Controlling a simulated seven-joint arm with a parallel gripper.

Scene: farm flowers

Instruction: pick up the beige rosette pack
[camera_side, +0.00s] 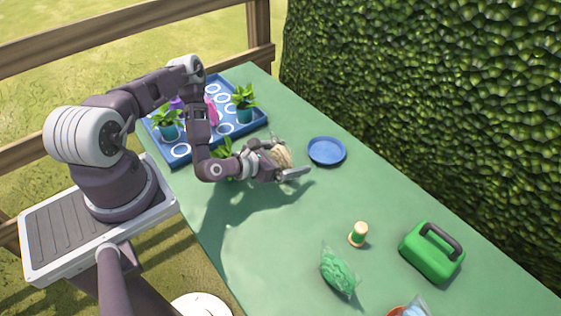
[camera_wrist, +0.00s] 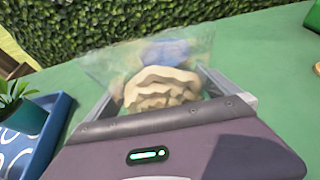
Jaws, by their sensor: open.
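The beige rosette pack (camera_side: 281,155) is a beige ruffled bundle in a clear wrapper. In the side view it is partly hidden by my gripper (camera_side: 293,162), which is low over the middle of the green table. In the wrist view the beige rosette pack (camera_wrist: 160,88) lies between the two fingers of my gripper (camera_wrist: 163,92). The fingers are open and stand on either side of it. The clear wrapper reaches out beyond the fingertips. I cannot tell whether either finger touches the pack.
A blue plate (camera_side: 327,151) lies just right of my gripper. A blue tray (camera_side: 180,151) with potted plants stands at the left. A green pack (camera_side: 339,272), a small green-and-cream spool (camera_side: 358,235) and a green case (camera_side: 432,252) are nearer the front right. The table between is clear.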

